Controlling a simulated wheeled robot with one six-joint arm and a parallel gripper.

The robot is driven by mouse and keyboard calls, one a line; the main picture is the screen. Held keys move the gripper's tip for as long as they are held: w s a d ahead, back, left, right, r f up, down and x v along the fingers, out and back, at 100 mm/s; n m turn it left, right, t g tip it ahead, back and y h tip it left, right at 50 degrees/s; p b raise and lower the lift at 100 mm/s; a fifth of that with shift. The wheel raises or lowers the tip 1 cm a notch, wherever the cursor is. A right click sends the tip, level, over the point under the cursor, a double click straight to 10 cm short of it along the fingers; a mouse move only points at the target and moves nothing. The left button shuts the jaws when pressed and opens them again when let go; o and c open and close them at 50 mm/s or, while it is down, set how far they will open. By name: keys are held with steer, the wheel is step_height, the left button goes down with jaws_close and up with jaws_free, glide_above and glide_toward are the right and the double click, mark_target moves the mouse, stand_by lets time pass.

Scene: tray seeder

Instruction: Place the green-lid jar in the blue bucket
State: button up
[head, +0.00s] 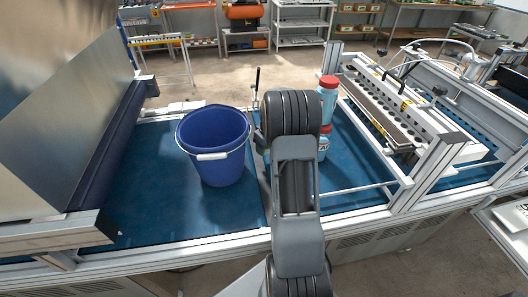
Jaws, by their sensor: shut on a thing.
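The blue bucket (216,170) stands upright on the blue belt, left of my arm, with its white handle hanging at the front. Its inner far wall shows, but its bottom does not. My arm reaches forward up the middle of the head view. Its dark end link hides the gripper and anything in it. No green lid shows anywhere in this view.
A red-lidded pale blue jar (328,98) shows just right of my arm. A second jar (323,146) below it is partly hidden; I cannot tell if they are stacked. A metal hopper (60,100) is left; the seeder frame (400,120) is right.

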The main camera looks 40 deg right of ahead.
mark_target(264, 159)
steer(key=shift+w+d+f, duration=0.25)
steer(key=shift+w+f, duration=0.55)
steer(key=shift+f, duration=0.3)
steer(key=shift+f+p, duration=0.45)
steer(key=shift+f, duration=0.95)
steer(key=shift+f, duration=0.2)
steer(key=o, duration=1)
steer(key=shift+r, duration=0.15)
